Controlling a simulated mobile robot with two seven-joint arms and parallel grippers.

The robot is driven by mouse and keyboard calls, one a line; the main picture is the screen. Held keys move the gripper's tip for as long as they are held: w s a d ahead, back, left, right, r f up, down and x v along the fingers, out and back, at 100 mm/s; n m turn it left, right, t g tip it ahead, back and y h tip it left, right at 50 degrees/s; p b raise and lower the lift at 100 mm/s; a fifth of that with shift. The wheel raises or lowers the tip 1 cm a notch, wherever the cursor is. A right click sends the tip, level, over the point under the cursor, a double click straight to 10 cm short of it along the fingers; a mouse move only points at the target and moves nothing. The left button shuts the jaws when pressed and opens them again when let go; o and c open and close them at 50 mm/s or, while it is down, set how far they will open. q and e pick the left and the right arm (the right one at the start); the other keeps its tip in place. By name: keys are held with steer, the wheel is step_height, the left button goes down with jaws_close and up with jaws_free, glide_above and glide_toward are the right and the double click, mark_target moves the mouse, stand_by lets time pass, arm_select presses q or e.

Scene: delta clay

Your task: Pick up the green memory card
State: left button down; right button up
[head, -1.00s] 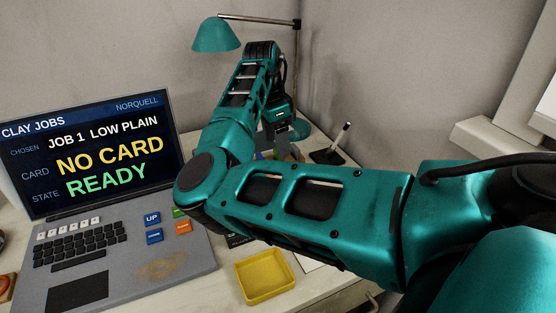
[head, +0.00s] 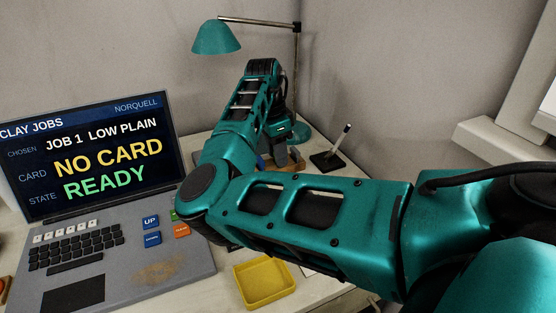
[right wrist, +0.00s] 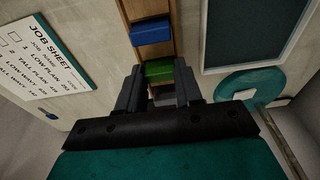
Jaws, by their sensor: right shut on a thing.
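The green memory card (right wrist: 158,71) shows in the right wrist view as a green block in a wooden holder (right wrist: 146,12). My right gripper (right wrist: 159,80) is shut on it, with a dark finger on either side. Whether the card has left its slot I cannot tell. In the head view my right gripper (head: 281,158) is low at the holder (head: 297,163), and my own arm hides the card. My left gripper is not in view.
A blue card (right wrist: 150,32) sits in the holder near the green one. A job sheet (right wrist: 42,55) lies to the left; a dark panel (right wrist: 257,33) is to the right. In the head view are a teal lamp (head: 216,37), a yellow tray (head: 264,292) and a console screen (head: 90,155).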

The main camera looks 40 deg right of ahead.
step_height(320, 180, up, 20)
steer(key=p, duration=0.5)
